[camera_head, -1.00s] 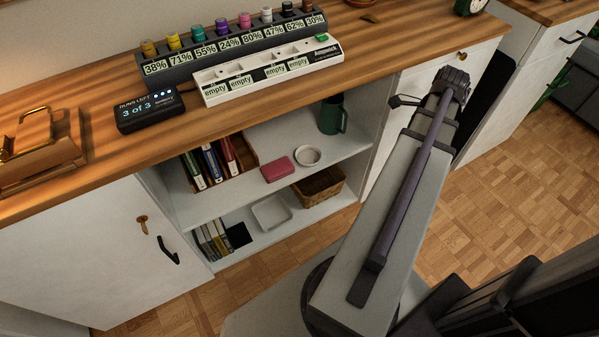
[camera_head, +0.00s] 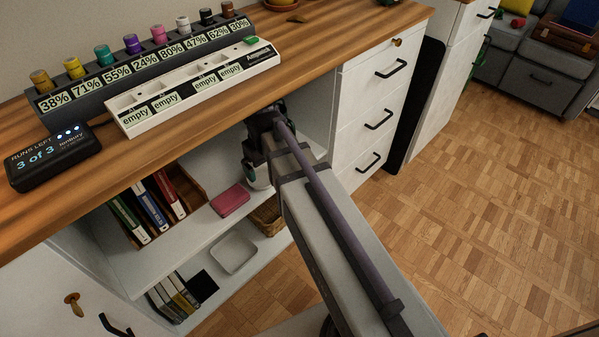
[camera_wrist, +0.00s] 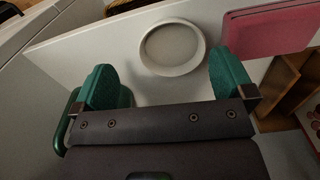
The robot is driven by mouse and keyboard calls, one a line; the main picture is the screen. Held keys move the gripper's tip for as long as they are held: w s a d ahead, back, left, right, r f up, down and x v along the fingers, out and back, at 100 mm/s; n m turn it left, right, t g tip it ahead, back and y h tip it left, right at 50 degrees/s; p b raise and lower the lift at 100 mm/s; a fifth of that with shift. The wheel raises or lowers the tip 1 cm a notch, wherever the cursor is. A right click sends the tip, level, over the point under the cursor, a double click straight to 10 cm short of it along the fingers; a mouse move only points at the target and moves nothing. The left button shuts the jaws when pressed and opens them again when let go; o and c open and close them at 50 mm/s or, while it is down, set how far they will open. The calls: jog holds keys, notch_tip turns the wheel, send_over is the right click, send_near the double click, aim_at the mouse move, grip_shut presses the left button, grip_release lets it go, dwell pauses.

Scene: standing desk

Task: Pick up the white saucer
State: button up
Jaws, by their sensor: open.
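The white saucer (camera_wrist: 172,47) is a round, shallow dish with a raised rim. It lies on the upper white shelf (camera_wrist: 65,48) of the open cabinet. My gripper (camera_wrist: 161,64) is open, with its two teal fingers wide apart and nothing held between them. In the wrist view the saucer shows just beyond the fingertips, between them and a little nearer the right finger. No contact with it can be seen. In the head view my arm reaches into the cabinet under the desktop, and my arm and gripper hide most of the saucer's place.
A pink box (camera_wrist: 268,30) lies right of the saucer, near the right finger. A green mug (camera_wrist: 64,122) stands by the left finger, partly hidden. A wooden organiser (camera_head: 184,195) holds binders. The desktop (camera_head: 330,38) overhangs the shelf. A white tray (camera_head: 233,252) sits below.

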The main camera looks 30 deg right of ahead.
aim_at(264, 182)
jog(key=shift+w+a+n, duration=0.1)
jog(key=shift+a+n, duration=0.3)
jog(key=shift+a, duration=0.1)
jog(key=shift+a+f+b, duration=0.1)
jog(key=shift+f+b, duration=0.25)
jog(key=shift+b, duration=0.05)
notch_tip(264, 182, down, 5)
jog(key=b, duration=0.4)
jog(key=shift+r, duration=0.35)
jog(key=shift+c, duration=0.2)
jog(key=c, duration=0.7)
jog(key=shift+c, duration=0.2)
